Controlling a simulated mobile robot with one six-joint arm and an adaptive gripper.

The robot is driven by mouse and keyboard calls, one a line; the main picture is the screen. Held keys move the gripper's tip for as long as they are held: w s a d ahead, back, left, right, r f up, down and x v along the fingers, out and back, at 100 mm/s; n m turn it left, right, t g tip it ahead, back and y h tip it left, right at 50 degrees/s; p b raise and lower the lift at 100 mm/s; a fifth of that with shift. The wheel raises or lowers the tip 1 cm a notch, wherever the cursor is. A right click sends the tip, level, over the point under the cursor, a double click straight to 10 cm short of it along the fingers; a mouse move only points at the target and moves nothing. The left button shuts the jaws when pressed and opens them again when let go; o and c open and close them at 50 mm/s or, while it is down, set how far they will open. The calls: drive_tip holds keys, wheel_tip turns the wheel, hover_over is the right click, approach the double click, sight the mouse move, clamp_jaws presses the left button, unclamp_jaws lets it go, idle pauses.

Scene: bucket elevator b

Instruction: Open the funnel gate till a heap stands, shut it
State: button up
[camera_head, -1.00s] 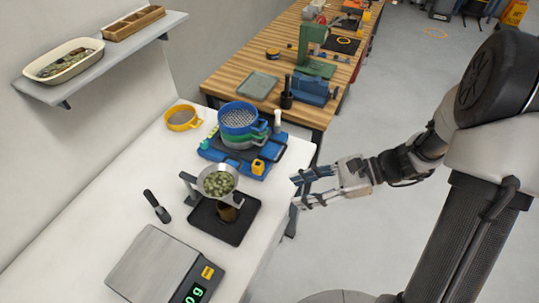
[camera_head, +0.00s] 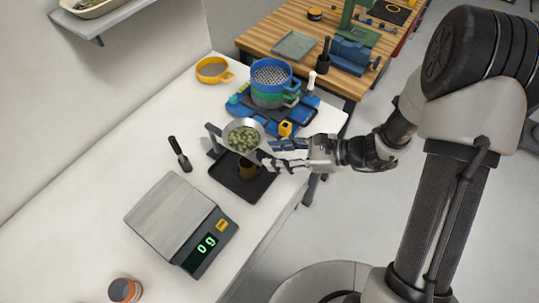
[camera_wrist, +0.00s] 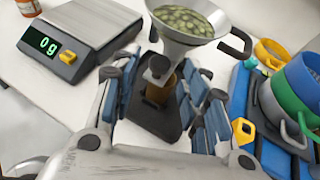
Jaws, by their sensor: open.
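The funnel (camera_head: 243,137) is a grey cone filled with greenish granules, held by a stand above a black tray (camera_head: 225,178). In the wrist view the funnel (camera_wrist: 183,42) is at the top centre, and a small grey piece (camera_wrist: 158,67), perhaps the gate's handle, shows under it. A brown pile or cup (camera_head: 247,169) is below the spout; I cannot tell which. My gripper (camera_head: 268,153) is at the funnel's lower right side. In the wrist view my gripper (camera_wrist: 168,78) is open, with the grey piece between its fingers in the picture; contact is unclear.
A scale (camera_head: 180,222) reading 0 g stands at the front. A black-handled tool (camera_head: 180,154) lies left of the funnel. A stack of blue and green sieves (camera_head: 270,82) stands behind, with a yellow sieve (camera_head: 212,70). An orange-labelled jar (camera_head: 124,290) is at the front.

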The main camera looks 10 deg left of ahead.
sight(253, 153)
drive_tip(key=shift+x, duration=1.3)
drive_tip(key=shift+c, duration=0.2)
clamp_jaws()
